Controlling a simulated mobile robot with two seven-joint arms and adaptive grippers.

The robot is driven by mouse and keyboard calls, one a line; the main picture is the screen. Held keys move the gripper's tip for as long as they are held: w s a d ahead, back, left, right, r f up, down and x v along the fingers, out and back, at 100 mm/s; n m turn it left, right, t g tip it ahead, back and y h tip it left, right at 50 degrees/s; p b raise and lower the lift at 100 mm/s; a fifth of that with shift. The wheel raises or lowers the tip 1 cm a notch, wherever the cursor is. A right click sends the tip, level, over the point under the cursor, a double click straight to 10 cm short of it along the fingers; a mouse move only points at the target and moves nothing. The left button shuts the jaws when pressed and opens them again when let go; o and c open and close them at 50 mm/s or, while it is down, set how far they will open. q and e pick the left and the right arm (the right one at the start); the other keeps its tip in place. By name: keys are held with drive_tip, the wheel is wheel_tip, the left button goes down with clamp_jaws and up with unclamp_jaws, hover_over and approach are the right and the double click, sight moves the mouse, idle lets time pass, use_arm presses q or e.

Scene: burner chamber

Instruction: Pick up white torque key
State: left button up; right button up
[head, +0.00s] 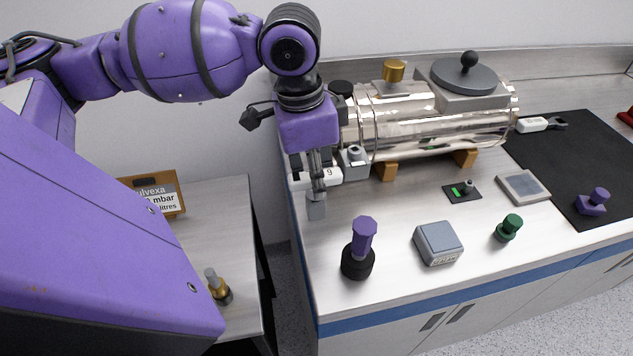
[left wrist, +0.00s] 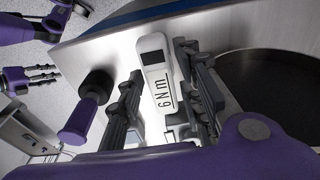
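A white torque key (head: 330,176) lies near the left end of the workbench, partly hidden behind my left gripper (head: 316,196) in the head view. In the left wrist view the key (left wrist: 158,72) has a dark window and the mark "6 Nm". My left gripper (left wrist: 160,85) points down with one finger on each side of the key. The fingers are apart, with a gap beside the key. My right gripper (left wrist: 46,76) shows small in the left wrist view, with its fingers apart and empty. A second white key (head: 533,125) lies on the black mat.
A shiny metal cylinder (head: 430,125) on wooden blocks stands just behind the gripper. A purple-topped black tool (head: 358,258) stands in front. A grey-blue box (head: 438,243) and a green knob (head: 509,228) are to the right. The bench ends just left of the gripper.

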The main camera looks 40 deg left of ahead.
use_arm(q)
clamp_jaws()
use_arm(e)
drive_tip(key=shift+w+a+r, duration=0.1)
drive_tip(key=shift+w+r, duration=0.05)
drive_tip(key=shift+w, duration=0.15)
use_arm(q)
wheel_tip(320, 180, up, 10)
drive_tip(key=shift+f+p, duration=0.15)
drive_tip(key=shift+p, duration=0.55)
use_arm(e)
drive_tip(key=shift+w+r, duration=0.1)
drive_tip(key=shift+r, duration=0.6)
use_arm(q)
drive_tip(key=shift+c, duration=1.5)
unclamp_jaws()
clamp_jaws()
